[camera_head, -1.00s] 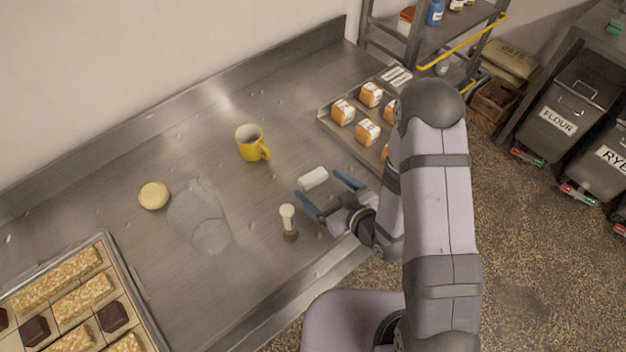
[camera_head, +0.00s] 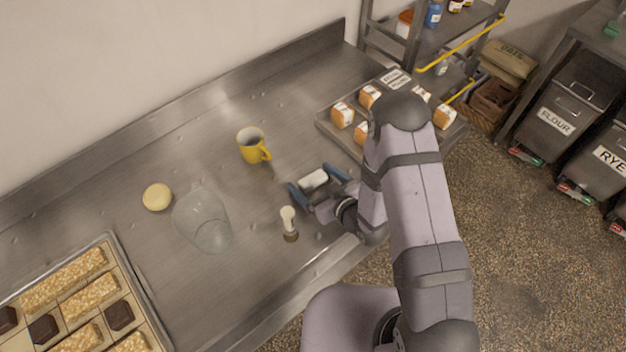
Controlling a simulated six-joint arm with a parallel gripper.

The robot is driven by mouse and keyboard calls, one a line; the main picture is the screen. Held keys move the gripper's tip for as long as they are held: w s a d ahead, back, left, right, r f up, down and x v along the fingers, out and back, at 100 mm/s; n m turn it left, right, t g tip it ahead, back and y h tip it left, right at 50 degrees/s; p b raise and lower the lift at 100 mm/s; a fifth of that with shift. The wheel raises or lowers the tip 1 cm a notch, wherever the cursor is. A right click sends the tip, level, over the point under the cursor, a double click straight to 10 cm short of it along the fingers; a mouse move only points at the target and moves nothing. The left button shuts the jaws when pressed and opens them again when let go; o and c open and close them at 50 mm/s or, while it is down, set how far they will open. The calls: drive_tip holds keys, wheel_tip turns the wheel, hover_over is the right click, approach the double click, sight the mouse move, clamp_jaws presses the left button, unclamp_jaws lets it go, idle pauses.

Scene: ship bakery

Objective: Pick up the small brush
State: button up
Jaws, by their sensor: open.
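The small brush (camera_head: 289,220) appears to be the pale-handled thing with a dark brown lower end, near the front edge of the steel counter. My gripper (camera_head: 308,178) is open, with its two blue fingers pointing away from the counter's front edge. A small white block (camera_head: 313,180) lies in the space between the fingers; I cannot tell whether either finger touches it. The brush is outside the fingers, to the lower left of the gripper and apart from it.
A yellow mug (camera_head: 253,146) stands behind the gripper. A clear glass vessel (camera_head: 203,222) and a round pale yellow thing (camera_head: 157,197) are to the left. A tray of bars (camera_head: 139,290) is at lower left. A tray of labelled loaves (camera_head: 326,120) is partly behind my arm.

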sight(313, 178)
drive_tip(key=c, duration=1.1)
drive_tip(key=shift+c, duration=0.2)
drive_tip(key=shift+r, duration=0.15)
drive_tip(key=shift+r+b, duration=0.8)
drive_tip(key=shift+r, duration=4.05)
